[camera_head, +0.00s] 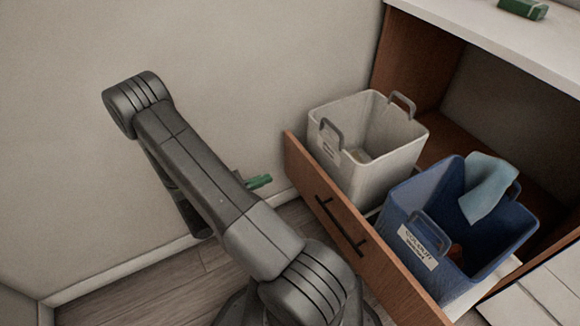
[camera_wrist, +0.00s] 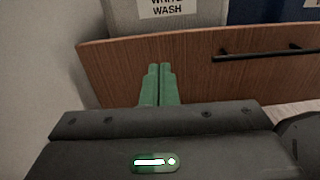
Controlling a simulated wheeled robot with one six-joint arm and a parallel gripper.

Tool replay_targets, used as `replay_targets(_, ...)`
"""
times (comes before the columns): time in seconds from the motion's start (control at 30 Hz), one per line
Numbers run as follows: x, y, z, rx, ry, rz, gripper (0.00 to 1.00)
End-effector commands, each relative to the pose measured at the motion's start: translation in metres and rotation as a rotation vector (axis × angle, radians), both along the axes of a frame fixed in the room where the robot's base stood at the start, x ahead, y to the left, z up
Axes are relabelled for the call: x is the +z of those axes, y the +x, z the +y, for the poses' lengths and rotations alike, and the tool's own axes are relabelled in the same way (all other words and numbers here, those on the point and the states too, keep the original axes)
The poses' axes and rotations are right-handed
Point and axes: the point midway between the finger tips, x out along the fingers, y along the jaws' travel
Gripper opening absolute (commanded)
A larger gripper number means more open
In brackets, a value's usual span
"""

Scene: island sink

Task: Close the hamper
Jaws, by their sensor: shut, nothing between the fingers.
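The hamper is a wooden pull-out drawer (camera_head: 330,212) that stands open from the cabinet. It holds a white bin (camera_head: 372,172) and a blue bin (camera_head: 408,205). The drawer front (camera_wrist: 195,68) with its dark bar handle (camera_wrist: 270,53) fills the middle of the wrist view. In the head view the handle (camera_head: 341,226) shows on the outer face. My gripper (camera_wrist: 160,70) has green fingers shut and empty, pointing at the drawer front left of the handle. I cannot tell whether the tips touch it. In the head view the gripper (camera_head: 260,182) is partly hidden behind my arm.
A light blue cloth (camera_head: 487,185) hangs over the blue bin's rim. A pale countertop (camera_head: 490,38) with a green object (camera_head: 522,8) lies above the cabinet. A plain wall (camera_head: 230,70) runs along the left. Wooden floor (camera_head: 140,295) lies clear below.

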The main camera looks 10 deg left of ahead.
Motion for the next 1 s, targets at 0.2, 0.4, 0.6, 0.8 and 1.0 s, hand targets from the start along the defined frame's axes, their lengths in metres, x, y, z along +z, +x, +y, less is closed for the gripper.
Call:
replay_targets(0.2, -0.008, 0.003, 0.002, 0.034, -0.02, 0.002, 0.0)
replay_targets(0.4, -0.009, 0.018, -0.02, 0.029, -0.019, 0.002, 0.0)
replay_targets(0.6, -0.009, 0.037, -0.046, 0.028, -0.018, 0.002, 0.0)
replay_targets(0.8, -0.009, 0.055, -0.071, 0.028, -0.018, 0.002, 0.0)
replay_targets(1.0, -0.008, 0.07, -0.092, 0.029, -0.018, 0.001, 0.0)
